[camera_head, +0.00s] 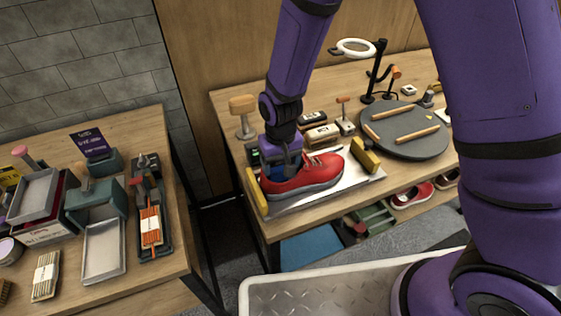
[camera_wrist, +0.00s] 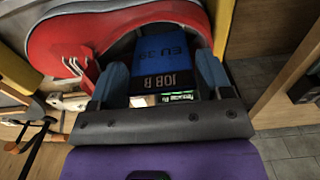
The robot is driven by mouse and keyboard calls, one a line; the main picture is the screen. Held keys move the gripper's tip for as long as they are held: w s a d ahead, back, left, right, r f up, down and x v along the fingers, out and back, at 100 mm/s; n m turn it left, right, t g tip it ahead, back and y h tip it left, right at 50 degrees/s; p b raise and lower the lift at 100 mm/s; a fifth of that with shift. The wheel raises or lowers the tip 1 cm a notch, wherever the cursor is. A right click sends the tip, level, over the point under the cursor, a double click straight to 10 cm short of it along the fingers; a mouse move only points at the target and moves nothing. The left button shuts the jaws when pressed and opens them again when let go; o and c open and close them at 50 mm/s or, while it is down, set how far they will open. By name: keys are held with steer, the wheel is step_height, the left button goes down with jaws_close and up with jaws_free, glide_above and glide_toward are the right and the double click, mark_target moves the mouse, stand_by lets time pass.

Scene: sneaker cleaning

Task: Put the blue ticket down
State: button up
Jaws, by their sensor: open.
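In the head view my gripper (camera_head: 281,172) is down at the sneaker's heel end. The ticket cannot be made out clearly there.
Yellow blocks (camera_head: 257,192) and (camera_head: 365,155) stand at the board's ends. A dark round mat (camera_head: 405,143) with wooden sticks and a ring lamp (camera_head: 357,48) are to the right. The left bench (camera_head: 150,283) holds trays and boxes. A gap separates the benches.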

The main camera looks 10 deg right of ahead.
step_height(320, 180, up, 12)
steer(key=shift+r, duration=0.15)
stand_by(0.4)
steer(key=s+d+r+m+t+y, duration=0.15)
steer(key=s+d+r, duration=0.25)
steer(key=d+r, duration=1.1)
steer(key=s+d+r+m+t, duration=0.1)
steer(key=s+d+r+t, duration=0.1)
steer(key=s+d+r, duration=0.2)
steer(key=s+d+r+t+h, duration=0.1)
steer(key=s+d+r, duration=0.3)
steer(key=s, duration=0.6)
steer(key=shift+s+d+m+t, duration=0.25)
steer(key=shift+d+m+t, duration=0.1)
steer(key=shift+d, duration=0.45)
steer(key=shift+h, duration=0.25)
